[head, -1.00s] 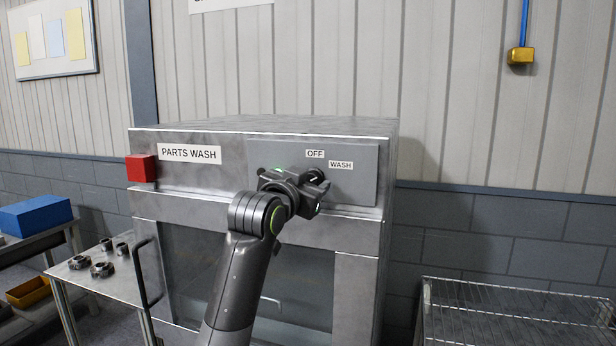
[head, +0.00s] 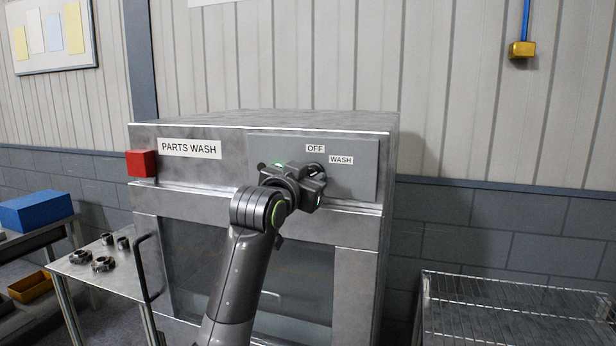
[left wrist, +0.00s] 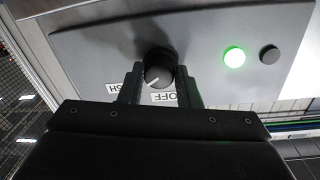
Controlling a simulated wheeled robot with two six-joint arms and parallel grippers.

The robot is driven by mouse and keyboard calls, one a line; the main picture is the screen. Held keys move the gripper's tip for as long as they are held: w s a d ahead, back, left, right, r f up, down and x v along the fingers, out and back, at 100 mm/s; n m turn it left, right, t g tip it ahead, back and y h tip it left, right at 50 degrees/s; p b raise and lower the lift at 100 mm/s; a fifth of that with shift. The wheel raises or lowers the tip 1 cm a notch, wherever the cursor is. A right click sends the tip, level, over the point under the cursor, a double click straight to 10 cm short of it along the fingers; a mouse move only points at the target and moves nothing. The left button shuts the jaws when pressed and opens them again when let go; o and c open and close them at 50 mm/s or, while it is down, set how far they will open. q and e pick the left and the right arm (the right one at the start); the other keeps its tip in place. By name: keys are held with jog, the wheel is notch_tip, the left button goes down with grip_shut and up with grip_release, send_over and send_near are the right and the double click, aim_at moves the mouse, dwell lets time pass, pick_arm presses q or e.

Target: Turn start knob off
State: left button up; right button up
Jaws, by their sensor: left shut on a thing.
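The start knob (left wrist: 158,66) is dark and round with a white pointer line. It sits on the grey control panel (left wrist: 90,45) of the parts washer. In the left wrist view, upside down, the pointer slants between the WASH label (left wrist: 113,88) and the OFF label (left wrist: 165,97). My left gripper (left wrist: 160,84) is shut on the knob, one finger on each side. In the head view my left gripper (head: 313,178) is at the panel below the labels and mostly hides the knob. My right gripper is not in view.
A lit green lamp (left wrist: 235,57) and a dark button (left wrist: 269,55) are on the panel. A red box (head: 141,163) is at the washer's left corner. A side table (head: 82,268) with metal parts stands left, a wire rack (head: 500,300) right.

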pick_arm(q)
jog(key=n+p, duration=0.4)
jog(key=n, duration=0.2)
jog(key=shift+r, duration=0.1)
jog(key=n+p, duration=0.2)
jog(key=n, duration=0.1)
jog(key=shift+n+t+p, duration=0.3)
jog(key=shift+t, duration=0.1)
jog(key=shift+n+p, duration=0.8)
jog(key=shift+n, duration=0.3)
jog(key=shift+f, duration=0.2)
jog(key=o, duration=1)
jog(key=shift+s, duration=0.1)
